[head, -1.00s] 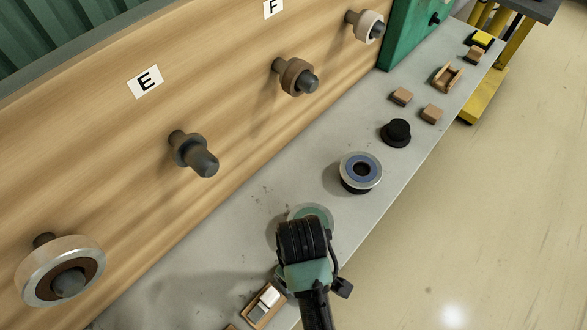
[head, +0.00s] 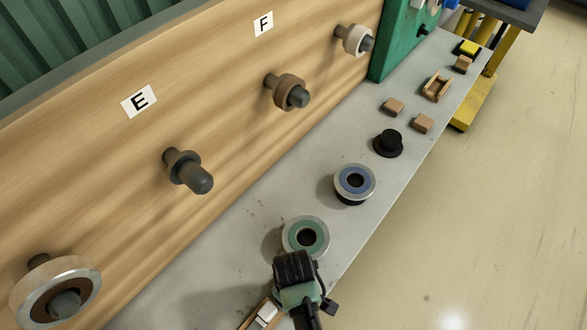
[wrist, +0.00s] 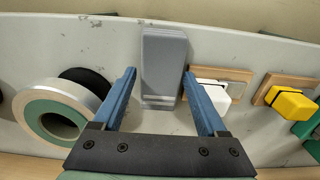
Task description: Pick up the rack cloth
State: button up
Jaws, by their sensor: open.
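A grey folded piece that looks like the rack cloth (wrist: 165,50) lies on the grey shelf in the wrist view, with a stacked, layered near end. My gripper (wrist: 159,73) is open, with one blue finger to each side of the cloth's near end. Nothing shows gripped, and I cannot tell how far the fingertips are above the shelf. In the head view my dark wrist is near the shelf's front edge; it hides the fingers, and the cloth does not show there.
A green-centred coil (head: 291,233) lies beside my wrist, with a blue-centred coil (head: 342,184) beyond it. A white block (wrist: 213,95) on a wooden holder is close right of the fingers; a yellow block (wrist: 292,102) is farther right. Pegs project from the wooden board (head: 90,190).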

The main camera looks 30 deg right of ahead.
jog(key=shift+c, duration=0.2)
jog(key=c, duration=1)
jog(key=shift+r, duration=0.1)
